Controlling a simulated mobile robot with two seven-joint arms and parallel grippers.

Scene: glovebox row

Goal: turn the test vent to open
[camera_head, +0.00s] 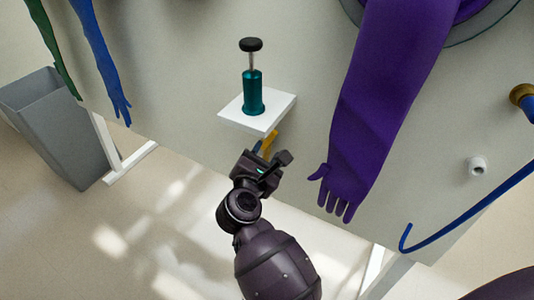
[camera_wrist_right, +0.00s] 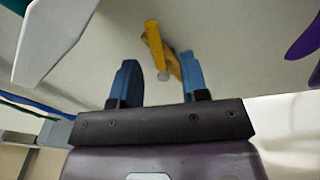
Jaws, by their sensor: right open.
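The test vent appears to be the yellow valve (camera_head: 269,142) low on the pale panel, just below the white shelf. In the right wrist view its long flat yellow handle (camera_wrist_right: 155,44) stands nearly upright, tilted slightly, beside a darker yellow body (camera_wrist_right: 173,66) with a pale round end. My right gripper (camera_head: 270,155) is open just below the valve. Contact is not visible. My left gripper is not in view.
A teal pump-like bottle (camera_head: 253,92) stands on the white shelf (camera_head: 246,124) above my right gripper. A purple glove (camera_head: 372,110) hangs close on the right. A blue hose (camera_head: 465,212) curves at far right. A grey bin (camera_head: 62,130) stands left.

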